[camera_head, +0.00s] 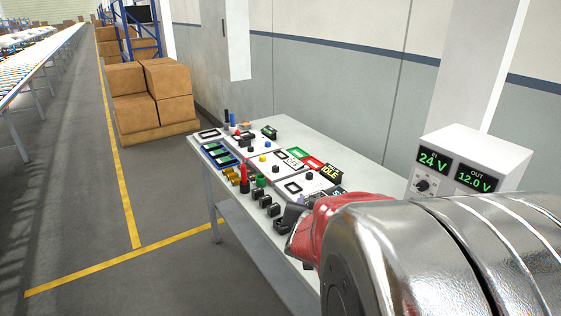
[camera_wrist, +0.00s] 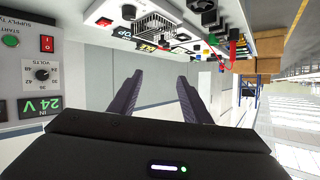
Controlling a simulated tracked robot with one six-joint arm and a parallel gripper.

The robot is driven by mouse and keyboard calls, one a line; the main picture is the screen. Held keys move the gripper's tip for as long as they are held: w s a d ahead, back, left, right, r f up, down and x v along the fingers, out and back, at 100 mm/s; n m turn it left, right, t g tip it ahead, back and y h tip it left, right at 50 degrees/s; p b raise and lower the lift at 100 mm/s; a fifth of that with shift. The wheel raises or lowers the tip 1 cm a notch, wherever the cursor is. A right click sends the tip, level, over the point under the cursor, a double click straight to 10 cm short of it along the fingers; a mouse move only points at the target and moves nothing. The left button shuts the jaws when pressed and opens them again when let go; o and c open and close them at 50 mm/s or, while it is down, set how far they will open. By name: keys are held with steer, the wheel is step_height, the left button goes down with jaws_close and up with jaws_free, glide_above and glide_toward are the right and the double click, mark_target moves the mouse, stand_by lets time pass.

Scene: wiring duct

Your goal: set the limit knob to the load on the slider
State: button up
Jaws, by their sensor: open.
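I cannot pick out the limit knob or the load slider with certainty. A grey-white supply box (camera_head: 465,165) stands at the right in the head view, with IN 24 V and OUT 12.0 V displays. Its black dial knob (camera_head: 422,185) sits below the IN display. The wrist view is upside down and shows this knob (camera_wrist: 42,74) with a VOLTS scale, at the left. My gripper (camera_wrist: 160,76) is open and empty, its two dark fingers well apart. In the head view my arm covers the near right of the table, and the gripper is mostly hidden.
A long grey table (camera_head: 330,150) carries several small panels, buttons, connectors and a red upright tool (camera_head: 244,178). A green start button (camera_wrist: 10,40) and red switch (camera_wrist: 47,43) are on the supply box. Cardboard boxes (camera_head: 150,90) and a conveyor (camera_head: 35,60) stand beyond; the left floor is clear.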

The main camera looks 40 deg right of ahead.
steer(key=s+d+f+m+g+h, duration=0.1)
steer(key=s+d+m+g+h, duration=0.2)
steer(key=s, duration=0.9)
steer(key=s+d+f+m+g+h, duration=0.1)
steer(key=s+d+m+g+h, duration=0.3)
steer(key=s+d+g, duration=0.5)
steer(key=s+d, duration=0.4)
steer(key=d, duration=0.1)
steer(key=shift+s+f+m+h, duration=0.2)
steer(key=shift+f+m+h, duration=0.1)
steer(key=shift+h, duration=0.1)
steer(key=shift+d+r, duration=0.1)
steer(key=shift+d, duration=0.05)
steer(key=s+d, duration=0.2)
steer(key=d, duration=1.1)
steer(key=shift+d, duration=0.25)
steer(key=c, duration=1)
